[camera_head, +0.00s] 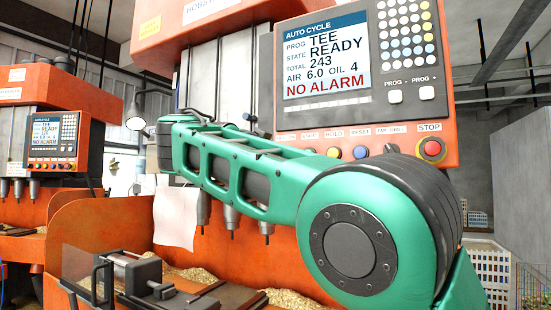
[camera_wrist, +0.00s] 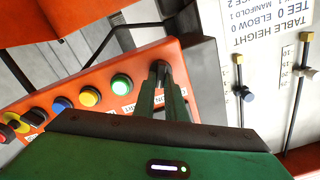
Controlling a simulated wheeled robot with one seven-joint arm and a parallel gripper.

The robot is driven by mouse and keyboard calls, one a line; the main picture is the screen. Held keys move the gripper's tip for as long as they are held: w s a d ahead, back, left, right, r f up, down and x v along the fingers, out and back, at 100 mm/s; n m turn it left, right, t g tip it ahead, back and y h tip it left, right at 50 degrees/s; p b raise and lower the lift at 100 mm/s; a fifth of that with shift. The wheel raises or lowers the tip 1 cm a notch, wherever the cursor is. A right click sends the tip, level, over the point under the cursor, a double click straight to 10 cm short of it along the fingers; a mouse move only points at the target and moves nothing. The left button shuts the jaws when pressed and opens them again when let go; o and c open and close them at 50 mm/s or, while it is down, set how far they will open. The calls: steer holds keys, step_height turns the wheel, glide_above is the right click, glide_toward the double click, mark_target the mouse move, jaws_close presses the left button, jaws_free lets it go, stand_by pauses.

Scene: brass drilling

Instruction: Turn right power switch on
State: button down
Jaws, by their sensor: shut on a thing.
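The right machine's orange control panel (camera_head: 452,110) fills the right of the head view, with its row of controls partly behind my green arm. In the wrist view, a black power switch knob (camera_wrist: 161,70) sits at the end of that row, beside a lit green button (camera_wrist: 122,83). My gripper (camera_wrist: 162,88) is shut on the knob, its two fingers along either side of it. The fingers hide part of the knob and its label, so its turned position is hard to read. The screen (camera_head: 325,56) is lit and shows "READY" and "NO ALARM".
A yellow button (camera_wrist: 89,96) and a blue button (camera_wrist: 62,104) continue the row. The red stop button (camera_head: 432,148) is at its far end. A table height panel with sliders (camera_wrist: 243,85) is right of the knob. A second orange machine (camera_head: 55,140) stands at left.

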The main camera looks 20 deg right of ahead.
steer(key=shift+a+f, duration=0.15)
steer(key=shift+f, duration=0.05)
stand_by(0.4)
steer(key=c, duration=1.8)
jaws_free()
steer(key=shift+w, duration=0.1)
steer(key=shift+m, duration=0.3)
steer(key=v, duration=1)
steer(key=shift+s+a, duration=0.15)
steer(key=shift+s, duration=0.05)
steer(key=shift+s, duration=0.1)
